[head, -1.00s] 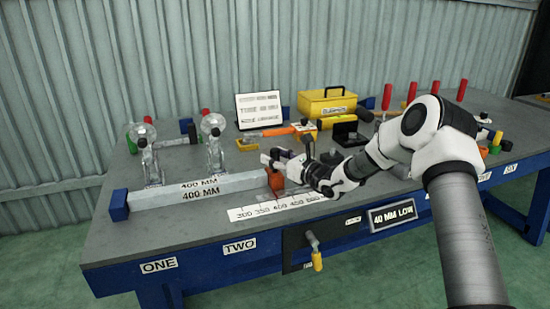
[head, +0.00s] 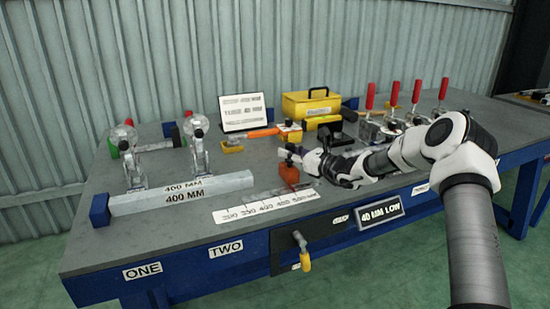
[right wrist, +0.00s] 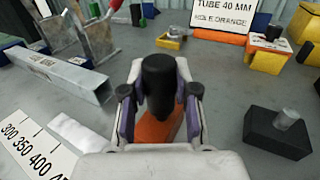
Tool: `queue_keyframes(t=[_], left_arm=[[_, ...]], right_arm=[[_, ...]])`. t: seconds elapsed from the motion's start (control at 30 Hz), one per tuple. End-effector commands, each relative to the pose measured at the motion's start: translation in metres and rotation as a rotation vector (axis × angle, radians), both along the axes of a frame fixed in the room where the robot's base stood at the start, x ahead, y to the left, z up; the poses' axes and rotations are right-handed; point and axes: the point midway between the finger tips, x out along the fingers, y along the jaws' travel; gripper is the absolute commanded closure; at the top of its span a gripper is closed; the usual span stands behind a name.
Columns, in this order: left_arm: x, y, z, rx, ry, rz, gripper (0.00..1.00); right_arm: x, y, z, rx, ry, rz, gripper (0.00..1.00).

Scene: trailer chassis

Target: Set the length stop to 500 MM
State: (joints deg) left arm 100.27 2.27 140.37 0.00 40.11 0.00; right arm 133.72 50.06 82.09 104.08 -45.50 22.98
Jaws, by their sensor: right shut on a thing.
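The length stop (head: 289,176) is an orange block behind the right part of the white printed scale (head: 265,206), which reads from 300 to about 500. Its black knob (right wrist: 158,82) stands up between my right fingers in the right wrist view. My right gripper (head: 287,154) is shut on this knob, with the orange block below the fingers. The exact mark beside the stop is too small to read. A grey square tube (head: 180,192) marked 400 MM lies left of the stop, with a gap between its right end and the stop. My left gripper is out of view.
Two upright clamps (head: 198,150) stand behind the tube, and a blue end block (head: 99,210) is at its left end. A dark block with a peg (right wrist: 278,133) sits right of my gripper. A yellow toolbox (head: 311,103) and red-handled clamps (head: 417,90) stand farther back.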

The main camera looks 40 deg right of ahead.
Motion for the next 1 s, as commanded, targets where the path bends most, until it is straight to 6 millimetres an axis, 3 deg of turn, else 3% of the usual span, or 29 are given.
queue_keyframes(t=[0.27, 0.3, 0.37, 0.4, 0.77, 1.0], left_arm=[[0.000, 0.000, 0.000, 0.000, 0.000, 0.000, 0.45], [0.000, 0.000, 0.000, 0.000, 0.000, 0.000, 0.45], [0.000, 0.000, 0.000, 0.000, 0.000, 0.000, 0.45], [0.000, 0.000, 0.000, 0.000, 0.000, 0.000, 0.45], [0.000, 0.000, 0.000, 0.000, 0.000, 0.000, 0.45], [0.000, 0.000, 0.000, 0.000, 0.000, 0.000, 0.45]], right_arm=[[0.000, -0.006, 0.002, 0.000, -0.002, -0.008, 1.00], [0.000, -0.006, 0.002, 0.000, -0.002, -0.008, 0.68], [0.000, -0.006, 0.002, 0.000, -0.002, -0.008, 0.46], [0.000, -0.005, 0.002, 0.000, -0.002, -0.008, 0.44], [-0.007, -0.007, 0.001, 0.002, 0.000, -0.008, 0.44], [-0.051, -0.018, 0.002, 0.011, -0.006, -0.010, 0.44]])
